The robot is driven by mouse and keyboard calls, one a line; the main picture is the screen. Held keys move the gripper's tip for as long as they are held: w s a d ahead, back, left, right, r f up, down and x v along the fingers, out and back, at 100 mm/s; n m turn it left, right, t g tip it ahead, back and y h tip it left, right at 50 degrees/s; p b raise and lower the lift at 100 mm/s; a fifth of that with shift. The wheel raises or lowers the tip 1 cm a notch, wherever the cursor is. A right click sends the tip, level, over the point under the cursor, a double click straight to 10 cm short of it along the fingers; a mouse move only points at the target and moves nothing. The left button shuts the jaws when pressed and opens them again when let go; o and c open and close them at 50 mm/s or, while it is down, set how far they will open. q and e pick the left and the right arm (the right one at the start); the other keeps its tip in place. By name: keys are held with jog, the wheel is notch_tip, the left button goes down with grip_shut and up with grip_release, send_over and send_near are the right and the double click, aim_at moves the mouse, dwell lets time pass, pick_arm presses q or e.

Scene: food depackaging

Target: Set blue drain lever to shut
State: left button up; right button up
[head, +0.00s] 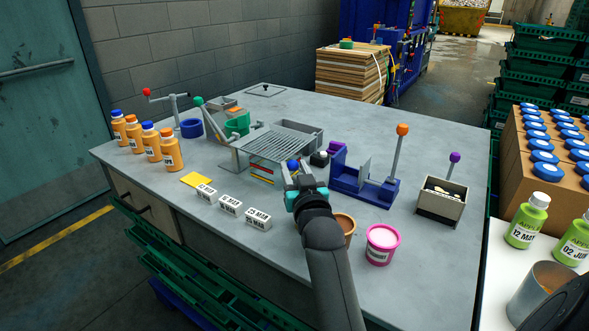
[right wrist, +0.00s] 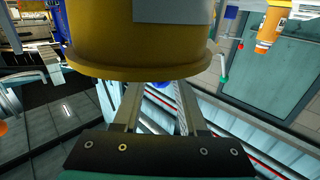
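The blue ball knob (head: 293,165), which I take for the drain lever's, shows at the front of the metal drain rack (head: 276,142). My right gripper (head: 296,170) reaches in from the front, its two fingers on either side of the knob. In the right wrist view the fingers (right wrist: 160,105) stand apart, with a bit of the blue knob (right wrist: 162,85) between them; a gap seems to remain. The fingertips there are hidden behind a large yellow-brown cup, so contact is not clear. The lever's arm is mostly hidden. My left gripper is not in view.
The brown cup (head: 346,226) stands close beside my right wrist, with a pink tub (head: 381,243) to its right. White labelled blocks (head: 230,205) lie left of the gripper. A blue fixture (head: 362,186) with an orange-knobbed lever stands to the right. The table's back right is clear.

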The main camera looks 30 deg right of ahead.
grip_shut()
dwell(1.0)
